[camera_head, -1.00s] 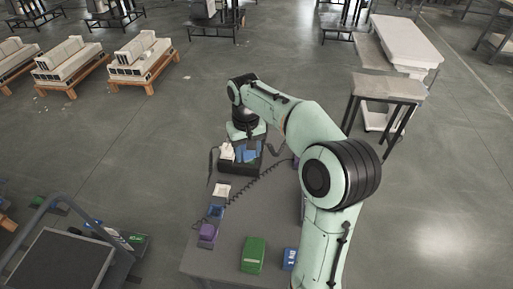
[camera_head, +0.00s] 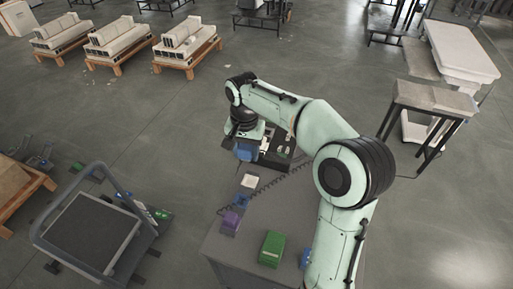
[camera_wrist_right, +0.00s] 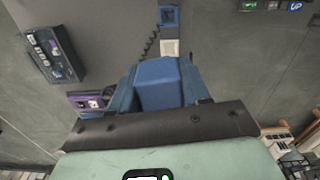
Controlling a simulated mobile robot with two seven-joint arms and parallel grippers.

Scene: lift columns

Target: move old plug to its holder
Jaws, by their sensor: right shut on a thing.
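My right gripper (camera_head: 246,146) is shut on a blue block (camera_wrist_right: 165,82), seemingly the old plug. In the right wrist view the block fills the space between the fingers, and it also shows in the head view (camera_head: 246,152). It hangs just left of the black tray, near the table's far left edge. A small blue square piece (camera_head: 242,200) lies on the table, and a white square piece (camera_head: 249,181) lies beyond it; I cannot tell which piece is the plug's holder. In the wrist view the blue square (camera_wrist_right: 168,15) and white square (camera_wrist_right: 170,47) are clear of the block. My left gripper is not in view.
The black tray (camera_wrist_right: 55,52) holds small pale and blue items. A purple box (camera_head: 231,221), a green box (camera_head: 271,248) and another blue box (camera_head: 306,258) stand nearer.

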